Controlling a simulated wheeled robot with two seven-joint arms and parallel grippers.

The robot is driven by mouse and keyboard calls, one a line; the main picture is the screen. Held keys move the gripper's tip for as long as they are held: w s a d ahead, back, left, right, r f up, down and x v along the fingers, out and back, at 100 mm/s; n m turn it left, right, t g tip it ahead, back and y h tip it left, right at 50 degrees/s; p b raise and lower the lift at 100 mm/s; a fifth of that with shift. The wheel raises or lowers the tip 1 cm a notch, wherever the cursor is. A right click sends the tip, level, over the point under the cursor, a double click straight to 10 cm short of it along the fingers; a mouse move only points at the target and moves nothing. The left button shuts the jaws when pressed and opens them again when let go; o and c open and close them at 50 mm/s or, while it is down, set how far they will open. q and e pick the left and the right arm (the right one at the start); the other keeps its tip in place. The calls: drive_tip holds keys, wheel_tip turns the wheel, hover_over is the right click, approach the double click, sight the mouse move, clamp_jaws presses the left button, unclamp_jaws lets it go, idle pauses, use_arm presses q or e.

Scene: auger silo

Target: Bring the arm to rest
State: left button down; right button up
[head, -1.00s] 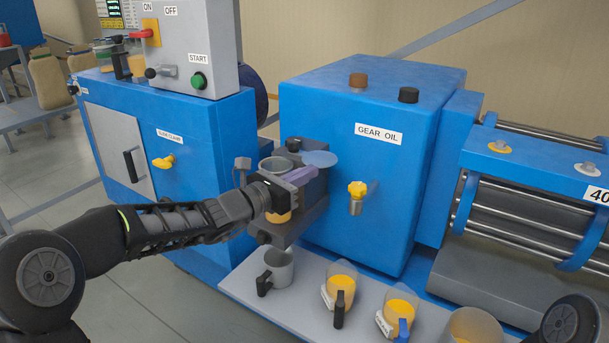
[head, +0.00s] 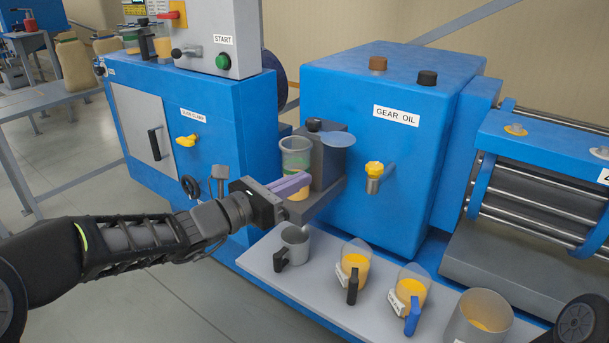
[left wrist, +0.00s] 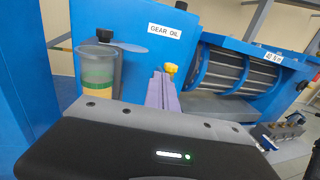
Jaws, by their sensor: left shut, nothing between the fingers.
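My left gripper (head: 290,185) is shut and empty, with its purple fingers pressed together, in front of the dark grey bracket on the blue gear oil box (head: 385,150). A clear greenish cup (head: 296,150) with orange contents stands behind the fingers at the bracket. In the head view the fingers overlap the cup's lower part. In the left wrist view the shut fingers (left wrist: 162,92) point toward the box, and the cup (left wrist: 97,65) stands to their left, apart from them. My left arm reaches in from the left edge. My right gripper is not in view.
A grey shelf (head: 265,262) below the gripper holds a grey mug (head: 295,245), two jugs of orange liquid (head: 355,262) (head: 411,285) and a larger clear container (head: 478,318). A yellow tap (head: 374,170) sticks out from the box. Open floor lies left of the shelf.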

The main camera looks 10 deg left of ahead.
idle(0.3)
use_arm(q)
drive_tip(key=s+a+f+m+g+y+p, duration=0.1)
drive_tip(key=s+f+m+g+y, duration=0.4)
drive_tip(key=f, duration=0.6)
drive_tip(key=s+f+m+g+p, duration=0.15)
drive_tip(key=s+f+m, duration=0.35)
drive_tip(key=f, duration=0.7)
drive_tip(key=s+a+f+m+g+y+p, duration=0.1)
drive_tip(key=s+f+m+g+y, duration=0.25)
drive_tip(key=f+m, duration=0.55)
drive_tip(key=s+d+f+m+g+h+p, duration=0.1)
drive_tip(key=s+d+f+m, duration=0.3)
drive_tip(key=s, duration=0.5)
drive_tip(key=s+d+f+m+g+h+p, duration=0.1)
drive_tip(key=s+d+f+m+g+p, duration=0.2)
drive_tip(key=s+d+f, duration=0.3)
drive_tip(key=s+d+m+p, duration=0.1)
drive_tip(key=s, duration=0.2)
drive_tip(key=shift+s+d+f, duration=0.2)
drive_tip(key=shift+s+f, duration=0.2)
